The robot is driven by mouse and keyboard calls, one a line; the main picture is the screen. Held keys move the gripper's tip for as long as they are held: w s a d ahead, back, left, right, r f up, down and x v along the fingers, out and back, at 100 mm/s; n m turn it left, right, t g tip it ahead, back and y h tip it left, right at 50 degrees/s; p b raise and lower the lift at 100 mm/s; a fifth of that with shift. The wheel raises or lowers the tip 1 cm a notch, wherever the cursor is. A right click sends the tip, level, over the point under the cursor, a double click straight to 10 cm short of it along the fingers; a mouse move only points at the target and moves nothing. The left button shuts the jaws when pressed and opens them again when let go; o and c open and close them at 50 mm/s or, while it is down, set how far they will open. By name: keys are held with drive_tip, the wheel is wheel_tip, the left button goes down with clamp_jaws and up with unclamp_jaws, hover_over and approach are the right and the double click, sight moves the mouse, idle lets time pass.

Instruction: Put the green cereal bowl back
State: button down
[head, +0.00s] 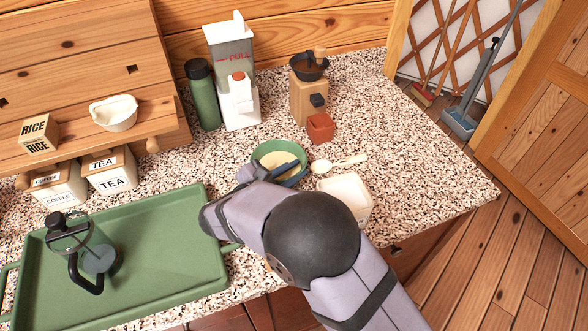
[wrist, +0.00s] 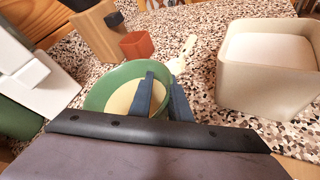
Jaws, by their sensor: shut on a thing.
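The green cereal bowl (head: 264,150) has a cream inside and is upright at the middle of the counter. It also shows in the wrist view (wrist: 98,92). My gripper (head: 287,170) is shut on its near right rim, with one blue finger inside the bowl and the other outside, as the wrist view shows (wrist: 164,84). My wrist hides the near side of the bowl. I cannot tell whether the bowl touches the counter or is slightly above it.
A white spoon (head: 340,163) and a cream square tub (head: 347,192) are right of the bowl. Behind are a red-brown pot (head: 320,127), a grinder (head: 308,95), a white container (head: 240,102) and a green bottle (head: 203,95). A green tray (head: 165,245) with a press (head: 88,250) is left.

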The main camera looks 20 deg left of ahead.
drive_tip(key=shift+f, duration=0.1)
drive_tip(key=c, duration=1.6)
unclamp_jaws()
drive_tip(key=shift+c, duration=0.2)
drive_tip(key=shift+s, duration=0.1)
drive_tip(key=b+v, duration=0.3)
drive_tip(key=v, duration=0.9)
